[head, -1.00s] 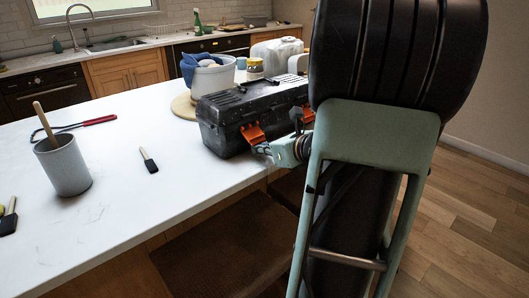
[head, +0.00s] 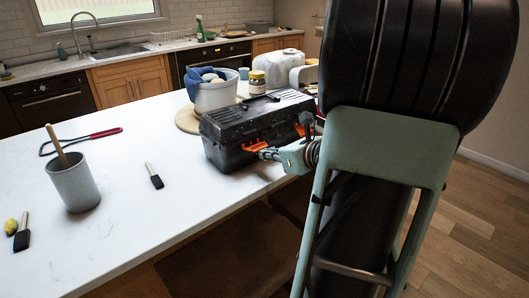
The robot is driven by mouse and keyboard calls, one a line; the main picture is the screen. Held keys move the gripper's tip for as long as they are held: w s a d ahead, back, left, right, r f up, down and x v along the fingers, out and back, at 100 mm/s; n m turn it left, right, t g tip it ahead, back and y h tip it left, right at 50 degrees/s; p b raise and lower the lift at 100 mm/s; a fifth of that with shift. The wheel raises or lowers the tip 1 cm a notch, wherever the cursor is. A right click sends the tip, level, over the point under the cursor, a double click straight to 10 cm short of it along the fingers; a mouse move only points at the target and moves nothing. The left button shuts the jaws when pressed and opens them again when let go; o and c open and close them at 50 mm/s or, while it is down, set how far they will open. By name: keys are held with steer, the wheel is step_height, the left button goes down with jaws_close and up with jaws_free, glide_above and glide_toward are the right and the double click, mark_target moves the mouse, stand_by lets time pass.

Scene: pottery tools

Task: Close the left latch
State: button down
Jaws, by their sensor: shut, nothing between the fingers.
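The black toolbox (head: 228,150) stands on the white counter near its front edge, lid down. Its left orange latch (head: 262,143) is on the front side, partly hidden by my gripper; it looks like a low orange strip, and I cannot tell whether it is fastened. The right orange latch (head: 300,129) shows only partly behind my arm. My gripper (head: 267,154) is shut and empty, its fingertips at the toolbox front by the left latch. I cannot tell whether they touch it.
A grey cup (head: 73,184) with a wooden-handled tool, a black-tipped brush (head: 154,176) and a red-handled tool (head: 105,133) lie to the left. Behind the toolbox are a white pot (head: 215,97) with blue cloth and a jar (head: 257,84). The counter's middle is clear.

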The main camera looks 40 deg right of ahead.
mark_target(262, 148)
steer(key=shift+w+a+r+p, duration=0.1)
steer(key=shift+w+r+p, duration=0.35)
steer(key=shift+r, duration=0.3)
steer(key=shift+w+d+r+p, duration=0.1)
steer(key=shift+w+r+p, duration=0.2)
steer(key=shift+r+p, duration=0.35)
steer(key=shift+w+a+r+p, duration=0.1)
steer(key=shift+w+r+p, duration=0.3)
steer(key=shift+r, duration=0.45)
steer(key=shift+s+r, duration=0.1)
steer(key=f+p+v, duration=0.1)
steer(key=p+v, duration=0.1)
steer(key=v, duration=0.5)
steer(key=shift+s, duration=0.3)
steer(key=shift+f, duration=0.1)
